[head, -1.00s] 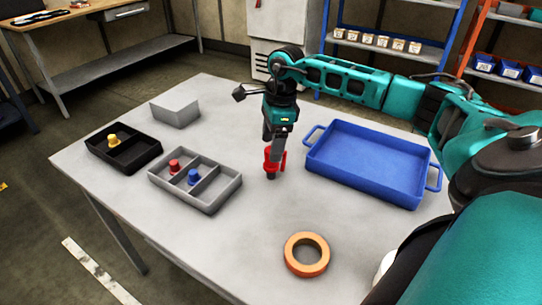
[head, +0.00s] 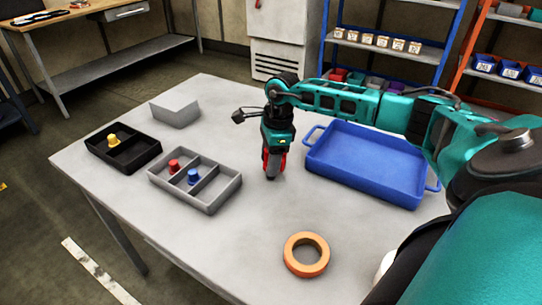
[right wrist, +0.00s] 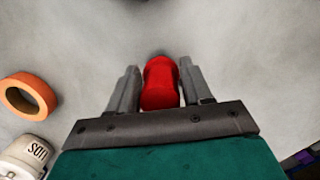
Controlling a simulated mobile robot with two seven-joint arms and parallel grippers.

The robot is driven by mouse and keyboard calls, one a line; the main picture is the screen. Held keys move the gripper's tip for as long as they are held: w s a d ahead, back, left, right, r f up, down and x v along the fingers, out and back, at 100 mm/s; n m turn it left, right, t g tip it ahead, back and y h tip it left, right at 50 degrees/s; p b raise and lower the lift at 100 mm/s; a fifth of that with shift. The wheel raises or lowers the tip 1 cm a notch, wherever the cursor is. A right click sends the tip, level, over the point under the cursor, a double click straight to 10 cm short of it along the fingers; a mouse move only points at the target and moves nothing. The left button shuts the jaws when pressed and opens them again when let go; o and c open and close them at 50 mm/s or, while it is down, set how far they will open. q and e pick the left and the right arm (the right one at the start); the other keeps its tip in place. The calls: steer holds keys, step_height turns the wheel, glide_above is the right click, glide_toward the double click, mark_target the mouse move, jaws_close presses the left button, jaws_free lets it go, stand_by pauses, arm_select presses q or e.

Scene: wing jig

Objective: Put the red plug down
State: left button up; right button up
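The red plug (right wrist: 160,83) sits between the two grey fingers of my right gripper (right wrist: 161,70) in the right wrist view. The fingers are close along both sides of it, shut on it. In the head view my right gripper (head: 273,172) points down low over the table, and the near finger hides the middle of the red plug (head: 283,161). Red shows on both sides of that finger. The lower end is at or just above the table; I cannot tell which. My left gripper is not in view.
A grey divided tray (head: 210,208) holding a red and a blue piece lies left. A blue tray (head: 365,160) stands right, an orange ring (head: 306,254) in front. Table between is clear.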

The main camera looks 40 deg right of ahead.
steer(key=c, duration=0.7)
jaws_close()
steer(key=shift+r, duration=0.15)
